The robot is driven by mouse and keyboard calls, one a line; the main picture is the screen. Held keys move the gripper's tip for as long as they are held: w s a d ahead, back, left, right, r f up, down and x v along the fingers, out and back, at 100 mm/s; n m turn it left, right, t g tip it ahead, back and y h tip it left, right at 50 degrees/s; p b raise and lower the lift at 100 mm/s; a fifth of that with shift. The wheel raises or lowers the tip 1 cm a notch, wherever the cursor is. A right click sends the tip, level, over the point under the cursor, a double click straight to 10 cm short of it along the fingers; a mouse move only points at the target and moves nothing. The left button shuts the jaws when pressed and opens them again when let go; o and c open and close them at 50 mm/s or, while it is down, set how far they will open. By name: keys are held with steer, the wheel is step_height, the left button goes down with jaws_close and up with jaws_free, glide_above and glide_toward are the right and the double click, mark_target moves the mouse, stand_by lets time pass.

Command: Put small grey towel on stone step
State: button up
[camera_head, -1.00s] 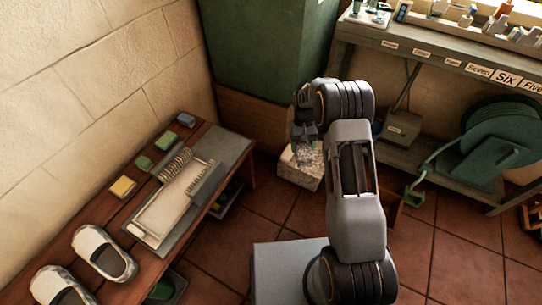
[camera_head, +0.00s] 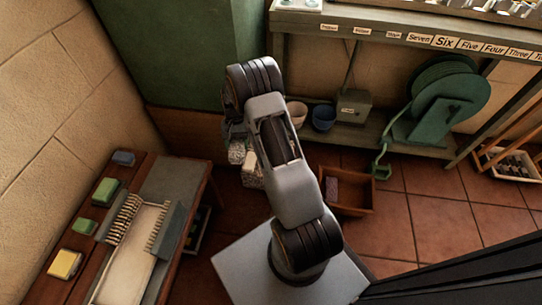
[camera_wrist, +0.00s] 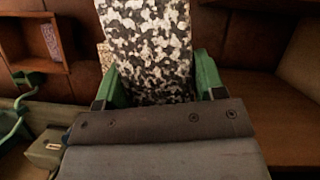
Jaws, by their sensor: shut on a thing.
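My gripper (camera_wrist: 160,82) has green fingers and is shut on the small grey towel (camera_wrist: 148,40), a mottled black, grey and white piece. The towel hangs between the fingers and extends away from the palm. In the head view the towel (camera_head: 237,152) shows beside my forearm, which hides most of the gripper. The stone step (camera_head: 252,173), a pale speckled block on the tiled floor, shows just below it, partly hidden by my arm. A small speckled part of the step (camera_wrist: 103,53) shows behind the towel in the wrist view. I cannot tell whether they touch.
A green cabinet (camera_head: 180,55) is behind. A shelf unit with a hose reel (camera_head: 440,105) stands at right. A wooden crate (camera_head: 347,192) sits on the floor.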

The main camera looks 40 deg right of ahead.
steer(key=s+d+f+m+t+h+b, duration=0.15)
steer(key=s+d+f+m+t, duration=0.4)
steer(key=m, duration=0.95)
steer(key=s+d+f+m+t+h+b, duration=0.1)
steer(key=s+d+f+m+t+b, duration=0.15)
steer(key=d+f+m, duration=0.85)
steer(key=w+d+f+m+p, duration=0.1)
steer(key=w, duration=0.3)
steer(key=w+d+f+m+p, duration=0.1)
steer(key=w+f, duration=0.1)
steer(key=w, duration=0.2)
steer(key=w+d+f+m+p, duration=0.1)
steer(key=w+f, duration=0.1)
steer(key=w, duration=0.2)
steer(key=shift+w+d+t, duration=0.2)
steer(key=shift+d+t, duration=0.1)
steer(key=shift+d, duration=0.05)
steer(key=shift+w+d+f+b, duration=0.1)
steer(key=shift+f+b, duration=0.4)
steer(key=shift+f, duration=0.4)
steer(key=shift+w+d+f+b, duration=0.1)
steer(key=shift+f+b, duration=0.4)
steer(key=shift+f, duration=0.4)
steer(key=shift+a, duration=0.1)
